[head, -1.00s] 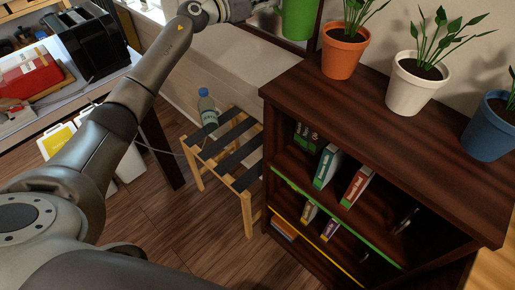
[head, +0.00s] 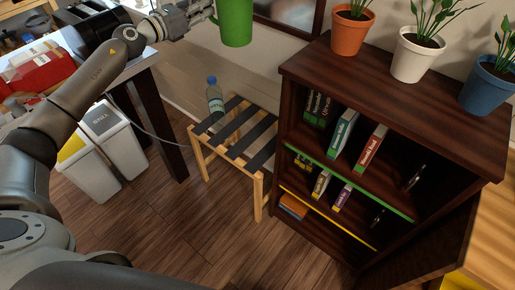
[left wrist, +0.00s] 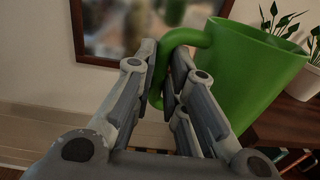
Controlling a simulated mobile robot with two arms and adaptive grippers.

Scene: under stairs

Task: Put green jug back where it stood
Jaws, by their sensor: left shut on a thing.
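The green jug (head: 236,20) hangs in the air at the top of the head view, left of the dark bookcase and behind the slatted stool. Its top is cut off by the picture's edge. My left gripper (head: 208,12) is at its left side, shut on its handle. In the left wrist view the jug (left wrist: 256,72) looks upright, with its rim up. The two fingers (left wrist: 163,58) close around the handle (left wrist: 185,38). My right gripper is not in view.
The dark bookcase (head: 400,125) carries an orange pot (head: 350,33), a white pot (head: 415,55) and a blue pot (head: 487,88) on top. A bottle (head: 215,101) stands on the slatted stool (head: 233,135). Two bins (head: 118,140) stand by the table at left.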

